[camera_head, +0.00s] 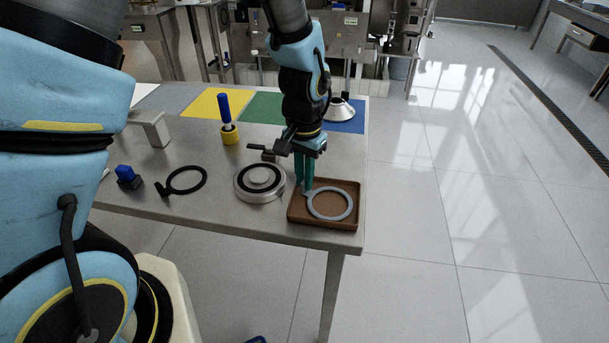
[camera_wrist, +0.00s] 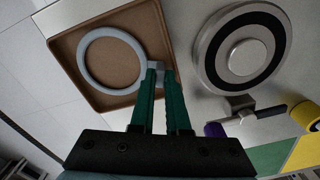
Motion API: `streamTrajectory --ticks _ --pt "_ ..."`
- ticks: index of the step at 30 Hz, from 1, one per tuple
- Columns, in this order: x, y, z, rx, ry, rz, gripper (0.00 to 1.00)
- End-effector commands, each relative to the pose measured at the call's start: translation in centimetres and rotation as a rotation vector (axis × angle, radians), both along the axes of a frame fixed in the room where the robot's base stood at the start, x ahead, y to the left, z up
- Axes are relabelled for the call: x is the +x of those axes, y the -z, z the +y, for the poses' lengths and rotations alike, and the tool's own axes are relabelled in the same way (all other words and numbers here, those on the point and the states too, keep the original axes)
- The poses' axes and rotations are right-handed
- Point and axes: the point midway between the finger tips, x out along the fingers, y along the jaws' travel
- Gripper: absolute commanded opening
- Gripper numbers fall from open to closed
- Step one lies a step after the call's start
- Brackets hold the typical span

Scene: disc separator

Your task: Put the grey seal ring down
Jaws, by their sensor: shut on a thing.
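The grey seal ring (camera_head: 349,206) is at the brown tray (camera_head: 297,213), within its rim in the head view. In the wrist view the ring (camera_wrist: 83,64) also shows inside the outline of the tray (camera_wrist: 60,45). My gripper (camera_head: 304,186) points down over the tray's left part, its green fingers shut on the ring's small tab. In the wrist view the fingertips (camera_wrist: 156,72) close on this tab at the ring's side. I cannot tell whether the ring touches the tray floor.
A round metal disc base (camera_head: 261,197) with a dark ring stands just left of the tray. A black ring with a handle (camera_head: 187,180), a blue-handled tool (camera_head: 225,112) in a yellow holder and a metal cone (camera_head: 340,110) are on the table. The table's front edge is close to the tray.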

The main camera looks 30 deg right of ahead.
Motion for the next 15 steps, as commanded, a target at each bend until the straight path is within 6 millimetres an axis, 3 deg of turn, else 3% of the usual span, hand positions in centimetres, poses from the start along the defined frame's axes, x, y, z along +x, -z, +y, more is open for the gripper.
streamTrajectory --ticks 5,6,13,15 --pt "-0.01 0.37 0.0 0.001 0.0 0.0 0.0" --pt "-0.01 0.39 0.01 0.001 0.0 0.0 0.15" --pt "0.03 0.28 0.03 0.001 -0.001 0.0 0.41" --pt "0.07 0.28 0.05 0.001 -0.001 0.0 0.44"
